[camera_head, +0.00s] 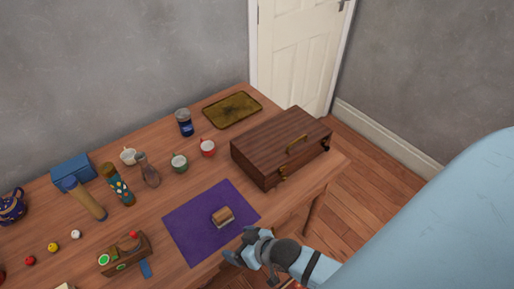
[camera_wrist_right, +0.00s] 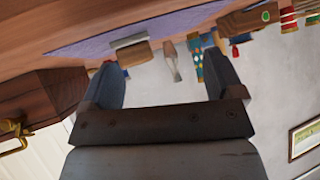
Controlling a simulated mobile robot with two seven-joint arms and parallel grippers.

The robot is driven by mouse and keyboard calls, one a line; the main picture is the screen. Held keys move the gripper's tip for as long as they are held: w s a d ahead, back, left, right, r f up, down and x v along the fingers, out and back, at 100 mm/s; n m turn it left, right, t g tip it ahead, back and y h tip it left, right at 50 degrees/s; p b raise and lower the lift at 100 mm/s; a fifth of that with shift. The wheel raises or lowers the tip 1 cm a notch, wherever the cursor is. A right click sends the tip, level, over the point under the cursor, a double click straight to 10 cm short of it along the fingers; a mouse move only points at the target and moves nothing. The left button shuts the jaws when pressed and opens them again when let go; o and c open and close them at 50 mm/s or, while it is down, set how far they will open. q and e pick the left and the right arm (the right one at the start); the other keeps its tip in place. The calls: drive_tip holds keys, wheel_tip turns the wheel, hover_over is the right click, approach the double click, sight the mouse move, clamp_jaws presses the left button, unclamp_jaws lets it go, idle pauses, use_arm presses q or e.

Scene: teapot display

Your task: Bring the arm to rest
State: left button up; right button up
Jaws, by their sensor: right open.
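My right gripper (camera_head: 238,246) is near the front edge of the wooden table, just in front of the purple mat. Its arm comes in from the lower right. In the right wrist view the two fingers (camera_wrist_right: 165,75) stand wide apart with nothing held between them. A small brown and pale block (camera_head: 222,217) lies on the purple mat (camera_head: 185,228), a little beyond the gripper and apart from it. The block also shows past the fingers in the wrist view (camera_wrist_right: 131,53). My left gripper is not in view.
A dark wooden case (camera_head: 270,150) with brass fittings stands at the table's right end. A tray (camera_head: 232,108), cups (camera_head: 207,148), a blue box (camera_head: 73,170) and a wooden caddy (camera_head: 125,256) stand around the mat. Open floor (camera_head: 365,185) lies right of the table.

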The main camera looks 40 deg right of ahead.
drive_tip(key=shift+n+t+h, duration=0.3)
drive_tip(key=shift+t+h, duration=0.2)
drive_tip(key=shift+t, duration=0.2)
drive_tip(key=s+d, duration=0.3)
drive_tip(key=shift+s+f, duration=0.3)
use_arm(q)
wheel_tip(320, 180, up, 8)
drive_tip(key=p, duration=0.8)
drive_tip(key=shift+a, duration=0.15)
use_arm(e)
wheel_tip(320, 180, up, 8)
drive_tip(key=shift+d, duration=0.25)
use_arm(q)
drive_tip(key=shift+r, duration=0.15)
use_arm(e)
drive_tip(key=shift+a+r, duration=0.1)
drive_tip(key=shift+r, duration=0.15)
drive_tip(key=shift+f, duration=0.15)
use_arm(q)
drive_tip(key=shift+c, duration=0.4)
